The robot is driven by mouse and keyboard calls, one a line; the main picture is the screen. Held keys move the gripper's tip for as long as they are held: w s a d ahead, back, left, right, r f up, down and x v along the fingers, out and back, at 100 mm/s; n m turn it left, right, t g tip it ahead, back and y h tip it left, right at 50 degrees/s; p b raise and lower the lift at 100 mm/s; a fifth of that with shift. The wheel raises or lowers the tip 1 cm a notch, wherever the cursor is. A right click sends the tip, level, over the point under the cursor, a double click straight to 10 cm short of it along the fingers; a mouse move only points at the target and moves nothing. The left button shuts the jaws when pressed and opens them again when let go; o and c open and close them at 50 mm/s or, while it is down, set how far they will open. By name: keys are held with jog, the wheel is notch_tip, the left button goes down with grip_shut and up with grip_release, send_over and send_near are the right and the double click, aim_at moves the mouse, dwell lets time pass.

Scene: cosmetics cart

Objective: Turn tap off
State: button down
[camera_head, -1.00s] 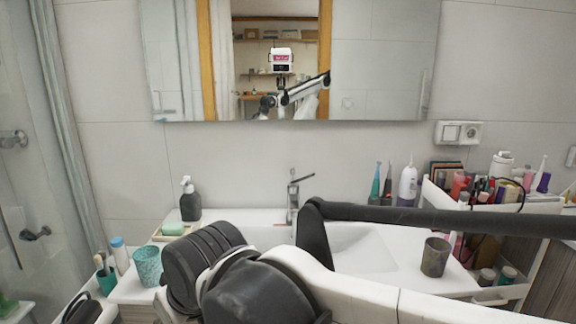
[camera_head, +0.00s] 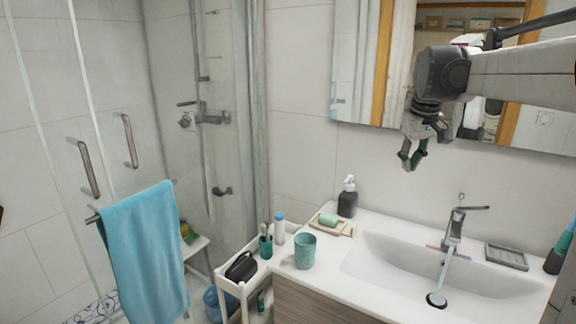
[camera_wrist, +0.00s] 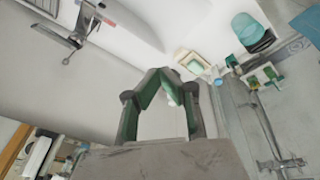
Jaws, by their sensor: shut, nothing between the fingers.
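The tap also shows in the wrist view (camera_wrist: 76,38), at the upper left. My gripper (camera_head: 408,166) hangs in the air above and left of the tap, in front of the mirror's lower edge, touching nothing. In the wrist view its green-padded fingers (camera_wrist: 163,72) meet at the tips and hold nothing.
A dark soap dispenser (camera_head: 347,203), a soap dish (camera_head: 330,222) and a teal cup (camera_head: 305,251) stand left of the basin. A grey dish (camera_head: 506,257) lies right of the tap. The mirror (camera_head: 355,60) is on the wall behind. The air above the basin is clear.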

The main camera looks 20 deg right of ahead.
jog(key=d+r+g+p, duration=0.1)
jog(key=d+r+p, duration=0.1)
jog(key=d, duration=1.4)
jog(key=g+y+p, duration=0.1)
jog(key=p, duration=0.1)
send_over(471, 208)
jog(key=d, duration=0.2)
jog(key=f, duration=1)
jog(key=shift+s+a+p, duration=0.1)
jog(key=shift+a+p, duration=0.1)
jog(key=shift+p, duration=0.2)
jog(key=f, duration=0.1)
jog(key=s+f, duration=0.1)
jog(key=f, duration=0.1)
jog(key=shift+s+a, duration=0.1)
jog(key=shift+s, duration=0.1)
jog(key=shift+s+f, duration=0.35)
jog(key=shift+f, duration=0.3)
